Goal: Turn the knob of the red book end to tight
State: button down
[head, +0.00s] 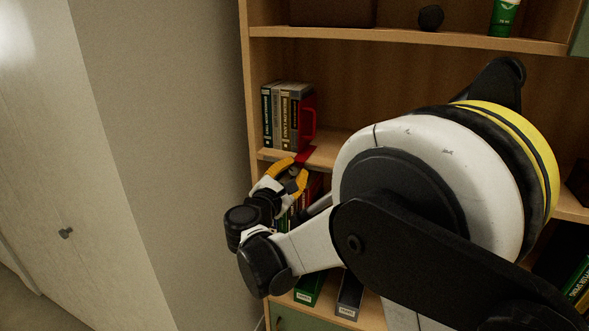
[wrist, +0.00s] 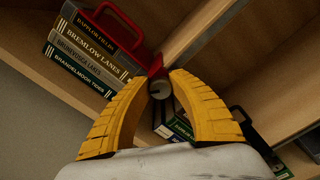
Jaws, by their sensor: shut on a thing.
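The red book end (head: 308,118) stands at the right end of a short row of books on the middle shelf. Its red loop also shows in the wrist view (wrist: 138,35), with a red part reaching down over the shelf's front edge. Its grey round knob (wrist: 160,91) sits under the shelf edge and bears a dark mark; its setting cannot be told. My gripper (head: 297,168) is at that edge. In the wrist view its yellow fingertips (wrist: 162,82) are closed on the knob from both sides. The knob cannot be made out clearly in the head view.
Books (wrist: 90,58) stand beside the book end. More books and binders (head: 349,296) stand on the shelf below, close under my gripper. A wall (head: 170,130) is at left.

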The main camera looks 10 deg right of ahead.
jog(key=m, duration=0.5)
jog(key=shift+m, duration=0.3)
jog(key=m, duration=0.5)
jog(key=shift+d+f, duration=0.1)
jog(key=shift+m, duration=0.3)
jog(key=c, duration=1.2)
grip_release()
jog(key=v, duration=1.2)
